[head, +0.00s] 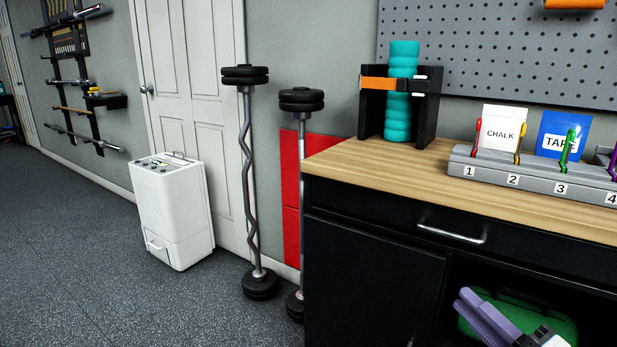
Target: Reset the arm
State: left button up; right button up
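My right gripper (464,298) shows at the bottom right, in front of the open lower part of the black cabinet. Its purple-grey fingers point up and to the left, and I see nothing held between them. They lie close together at this angle, so I cannot tell whether they are open or shut. The rest of the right arm is cut off by the bottom edge. My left gripper is not in view.
The black cabinet (375,285) with its wooden top (370,165) fills the right side. A numbered rack (540,180) and a teal roller (402,90) stand on it. Barbells (247,170) and a white appliance (170,210) stand left. Floor at left is clear.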

jog(key=s+a+f+m+g+h, duration=0.2)
jog(key=s+a+f+m+h, duration=0.3)
jog(key=f+m, duration=0.55)
jog(key=s+a+f+m+g, duration=0.3)
jog(key=s+a+f+m, duration=0.2)
jog(key=s, duration=0.4)
jog(key=s+a+f+m+g, duration=0.4)
jog(key=s+a+f+m, duration=0.1)
jog(key=s+a, duration=0.3)
jog(key=shift+s+a+f+y, duration=0.15)
jog(key=shift+s+f+y, duration=0.25)
jog(key=shift+s+f, duration=0.4)
jog(key=shift+w, duration=0.15)
